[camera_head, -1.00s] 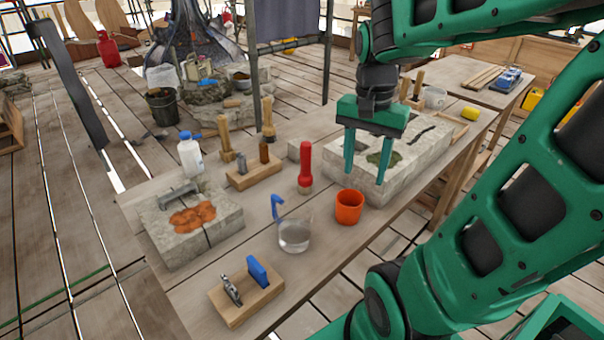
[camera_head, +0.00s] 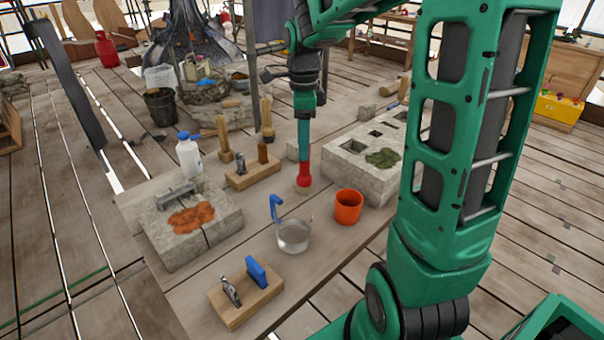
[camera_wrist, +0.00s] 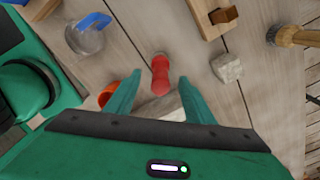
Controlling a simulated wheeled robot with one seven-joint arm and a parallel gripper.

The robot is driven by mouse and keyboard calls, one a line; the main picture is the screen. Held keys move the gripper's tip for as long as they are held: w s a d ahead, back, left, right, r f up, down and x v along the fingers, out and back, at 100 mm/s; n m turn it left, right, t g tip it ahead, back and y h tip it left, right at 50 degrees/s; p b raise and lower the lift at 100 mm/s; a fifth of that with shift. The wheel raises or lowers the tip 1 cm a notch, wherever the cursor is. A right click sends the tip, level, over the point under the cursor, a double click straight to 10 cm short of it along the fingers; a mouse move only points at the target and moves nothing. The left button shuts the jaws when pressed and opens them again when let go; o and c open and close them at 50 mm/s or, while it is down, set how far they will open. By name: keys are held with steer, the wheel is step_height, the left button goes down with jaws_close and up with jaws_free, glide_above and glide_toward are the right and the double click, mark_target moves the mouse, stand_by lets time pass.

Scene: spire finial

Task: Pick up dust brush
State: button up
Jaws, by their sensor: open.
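A red-handled upright tool with a pale tan lower end, which looks like the dust brush (camera_head: 304,180), stands on the wooden table (camera_head: 340,245). In the wrist view the dust brush (camera_wrist: 160,77) appears between my two fingertips. My gripper (camera_head: 303,155) points down over it, open, seen nearly edge-on in the head view. The fingers cover the brush's upper handle there. In the wrist view my gripper (camera_wrist: 160,78) has a finger on each side of the red handle with gaps showing. I cannot tell how far down the fingertips reach.
An orange cup (camera_head: 348,207) and a clear container (camera_head: 293,235) with a blue-handled item stand close by in front. A carved stone block (camera_head: 370,185) is on the right. A wooden tool holder (camera_head: 252,173) is on the left, with a wooden-handled brush (camera_head: 266,122) behind.

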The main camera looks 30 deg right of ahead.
mark_target(304, 163)
steer(key=f, duration=0.8)
steer(key=shift+d, duration=0.25)
steer(key=c, duration=1.2)
steer(key=shift+r, duration=0.45)
jaws_close()
steer(key=r, duration=0.2)
steer(key=a+r, duration=0.1)
steer(key=shift+w+r, duration=0.1)
steer(key=shift+r, duration=0.3)
steer(key=a+r, duration=0.6)
steer(key=a, duration=0.4)
steer(key=shift+w+a+r, duration=0.15)
steer(key=shift+w+a, duration=0.2)
steer(key=shift+a, duration=0.05)
